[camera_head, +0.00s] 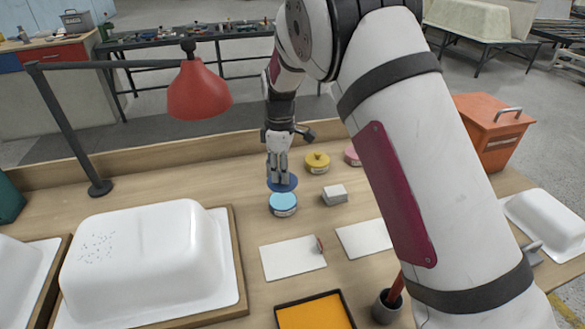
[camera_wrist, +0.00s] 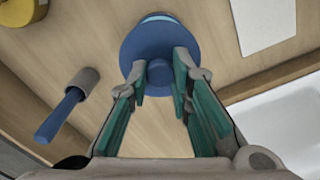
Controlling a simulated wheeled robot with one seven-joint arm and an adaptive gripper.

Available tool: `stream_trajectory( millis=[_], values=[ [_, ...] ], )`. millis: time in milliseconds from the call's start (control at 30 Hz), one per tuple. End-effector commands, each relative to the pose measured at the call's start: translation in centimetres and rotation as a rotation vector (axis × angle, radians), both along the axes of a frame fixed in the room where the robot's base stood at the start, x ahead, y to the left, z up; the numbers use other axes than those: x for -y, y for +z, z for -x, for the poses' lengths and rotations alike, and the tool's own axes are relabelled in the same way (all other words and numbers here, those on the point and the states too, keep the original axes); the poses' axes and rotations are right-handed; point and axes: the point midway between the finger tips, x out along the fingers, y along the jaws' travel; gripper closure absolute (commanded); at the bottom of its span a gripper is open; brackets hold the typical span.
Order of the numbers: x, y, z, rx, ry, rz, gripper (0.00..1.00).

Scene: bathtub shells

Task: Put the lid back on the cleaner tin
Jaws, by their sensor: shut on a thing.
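My gripper (camera_head: 280,178) is shut on the knob of a dark blue round lid (camera_wrist: 150,42). In the head view the lid (camera_head: 291,185) is just above the cleaner tin (camera_head: 284,210), a short light blue tin with a pale label. The tin's light blue top shows below and in front of the lid, with a small gap or offset between them. In the wrist view, the teal finger pads flank the knob (camera_wrist: 160,74). The lid hides nearly all of the tin there; only a light blue sliver (camera_wrist: 157,17) shows past its far edge.
A yellow tin (camera_head: 317,163), a pink tin (camera_head: 351,156) and a grey-white block (camera_head: 335,195) stand to the right. A red lamp (camera_head: 200,92) overhangs at left. White bathtub shell (camera_head: 140,255) lies front left. White sheets (camera_head: 293,259) lie in front.

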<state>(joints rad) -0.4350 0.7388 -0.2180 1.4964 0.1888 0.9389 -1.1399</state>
Motion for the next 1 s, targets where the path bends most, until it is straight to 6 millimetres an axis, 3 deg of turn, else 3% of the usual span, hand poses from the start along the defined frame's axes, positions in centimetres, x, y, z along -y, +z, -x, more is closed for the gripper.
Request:
stream_trajectory(
  millis=[600, 1000],
  values=[
    [0.0, -4.9, 0.0, -0.002, -0.001, -0.001, 1.0],
    [0.0, -6.3, 0.0, -0.001, 0.0, 0.0, 1.0]
  ],
)
